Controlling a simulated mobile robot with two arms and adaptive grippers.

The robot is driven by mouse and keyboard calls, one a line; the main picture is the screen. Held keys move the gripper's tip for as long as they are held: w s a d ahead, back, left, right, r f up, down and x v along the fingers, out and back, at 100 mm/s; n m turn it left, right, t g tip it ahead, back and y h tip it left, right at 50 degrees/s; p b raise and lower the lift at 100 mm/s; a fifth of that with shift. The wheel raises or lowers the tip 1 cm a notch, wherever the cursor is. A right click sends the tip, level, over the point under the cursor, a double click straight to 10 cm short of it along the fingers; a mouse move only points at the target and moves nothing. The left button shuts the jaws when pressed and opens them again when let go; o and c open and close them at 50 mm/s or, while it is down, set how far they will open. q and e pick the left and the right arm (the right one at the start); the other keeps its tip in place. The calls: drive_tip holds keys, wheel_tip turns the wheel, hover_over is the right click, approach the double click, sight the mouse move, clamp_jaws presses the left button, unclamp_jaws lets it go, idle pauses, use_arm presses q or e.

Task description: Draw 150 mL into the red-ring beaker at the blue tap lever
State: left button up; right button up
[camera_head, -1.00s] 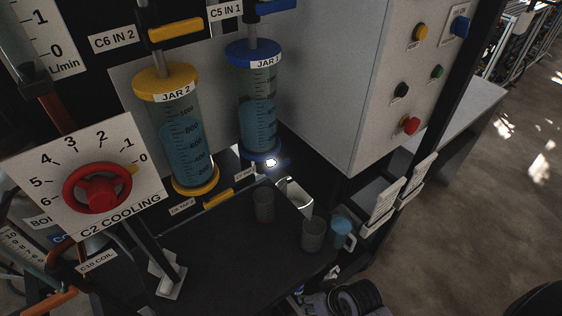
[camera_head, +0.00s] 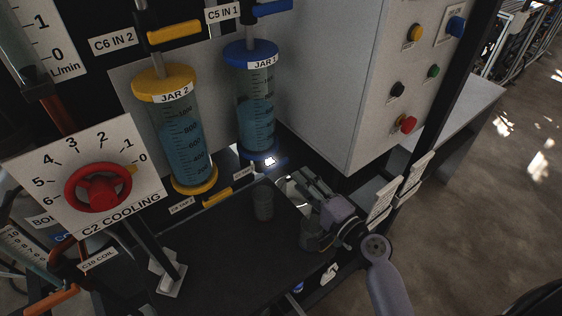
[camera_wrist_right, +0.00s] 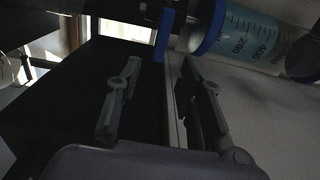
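The blue tap lever (camera_head: 280,161) sits at the foot of JAR 1 (camera_head: 257,105), which holds blue liquid. It shows as an upright blue bar in the right wrist view (camera_wrist_right: 164,34). A grey, see-through beaker (camera_head: 263,204) stands on the dark bench, with a faint reddish tint at its base; I cannot clearly make out a ring. My right gripper (camera_head: 291,178) is open and empty, to the right of that beaker and just below the blue lever. Its two fingers stand apart in the right wrist view (camera_wrist_right: 161,68). My left gripper is not in view.
JAR 2 (camera_head: 182,135) with a yellow lever (camera_head: 217,196) stands to the left. The red cooling knob (camera_head: 97,190) is at far left. A grey cabinet (camera_head: 330,80) rises behind my right gripper. The dark bench (camera_head: 225,255) is clear at the front.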

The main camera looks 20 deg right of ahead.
sight(282, 165)
drive_tip(key=p+x, duration=0.1)
drive_tip(key=x, duration=0.6)
drive_tip(key=shift+a, duration=0.1)
drive_tip(key=shift+w+f, duration=0.1)
drive_tip(key=shift+w, duration=0.05)
drive_tip(key=shift+x, duration=0.95)
drive_tip(key=shift+c, duration=0.4)
clamp_jaws()
